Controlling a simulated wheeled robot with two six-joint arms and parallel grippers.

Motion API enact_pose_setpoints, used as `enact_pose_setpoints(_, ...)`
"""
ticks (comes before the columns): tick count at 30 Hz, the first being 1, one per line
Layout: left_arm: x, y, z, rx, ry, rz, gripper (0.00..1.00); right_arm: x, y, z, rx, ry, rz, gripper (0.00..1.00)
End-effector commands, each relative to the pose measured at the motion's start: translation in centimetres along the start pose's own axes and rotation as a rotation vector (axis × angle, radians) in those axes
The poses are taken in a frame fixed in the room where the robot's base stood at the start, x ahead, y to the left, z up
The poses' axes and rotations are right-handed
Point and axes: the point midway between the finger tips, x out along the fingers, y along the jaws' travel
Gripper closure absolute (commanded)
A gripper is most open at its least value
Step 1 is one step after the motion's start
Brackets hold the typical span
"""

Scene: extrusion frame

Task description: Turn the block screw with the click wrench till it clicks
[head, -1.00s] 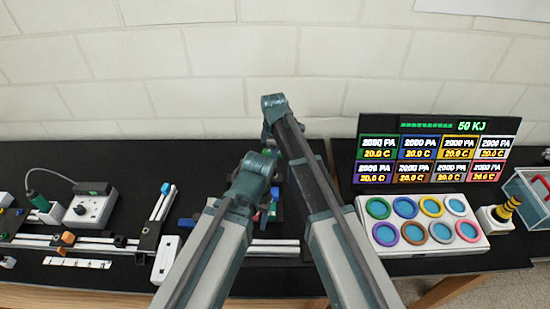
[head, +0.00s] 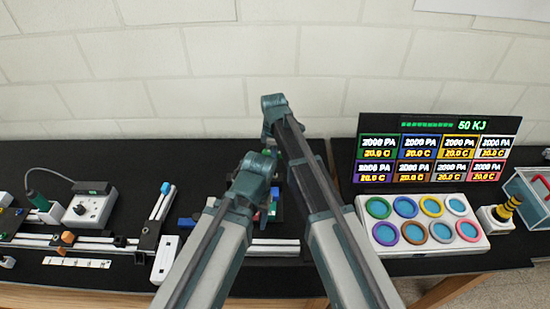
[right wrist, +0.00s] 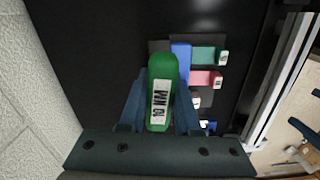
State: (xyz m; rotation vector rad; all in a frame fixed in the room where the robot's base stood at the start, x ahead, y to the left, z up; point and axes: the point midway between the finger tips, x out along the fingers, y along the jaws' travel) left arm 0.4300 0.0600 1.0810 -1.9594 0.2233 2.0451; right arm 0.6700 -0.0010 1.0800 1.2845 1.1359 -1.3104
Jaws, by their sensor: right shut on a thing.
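My right gripper (right wrist: 160,100) is shut on the green handle of the click wrench (right wrist: 161,72), which carries a white label reading 10 NM. The wrench points away from the right wrist camera, so its tip and any screw under it are hidden. A blue block (right wrist: 180,58) lies right beside the handle. In the head view my arms cover most of the right gripper and wrench. My left gripper (head: 198,213) shows only partly, as blue fingers left of its arm, standing apart and seemingly empty. Its fingers also show at the right wrist view's lower right edge (right wrist: 305,138).
Green (right wrist: 203,55) and red (right wrist: 203,78) pieces with white ends lie by the blue block. Extrusion rails (head: 90,245) run along the bench front. A control box (head: 90,208) stands left, a screen (head: 435,150) and a tray of coloured rings (head: 424,225) right. The wall stands close behind.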

Motion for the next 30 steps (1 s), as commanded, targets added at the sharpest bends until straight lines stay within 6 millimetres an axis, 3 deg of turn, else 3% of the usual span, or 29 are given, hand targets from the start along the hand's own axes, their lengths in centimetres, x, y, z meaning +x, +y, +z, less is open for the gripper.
enact_pose_setpoints(24, 0.90, 0.08, -0.05, 0.000, 0.000, 0.000, 0.43, 0.91, 0.00, -0.02, 0.000, 0.000, 0.000, 1.00)
enact_pose_setpoints(30, 0.90, 0.09, -0.05, 0.000, 0.000, 0.000, 0.43, 0.90, 0.00, -0.02, 0.113, 0.000, -0.002, 1.00)
